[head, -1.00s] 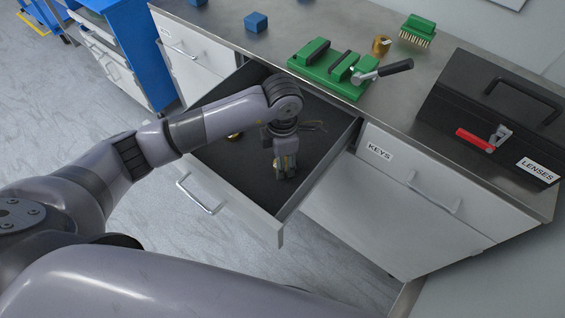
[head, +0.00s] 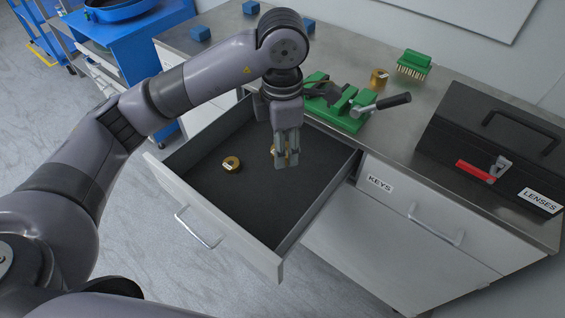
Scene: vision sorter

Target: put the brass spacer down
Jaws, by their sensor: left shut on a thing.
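My left gripper (head: 286,163) points down over the open drawer (head: 250,205), with its fingers shut. A bit of brass (head: 274,150) shows at the fingers; it is the brass spacer in their grip, mostly hidden by them. Another brass piece with a pale label (head: 231,164) lies on the dark drawer floor, left of the gripper. A third brass piece (head: 379,77) stands on the bench top behind the green fixture. My right gripper is not in view.
A black toolbox marked LENSES (head: 495,150) stands at right. The KEYS drawer (head: 420,215) is shut. The drawer's front floor is clear.

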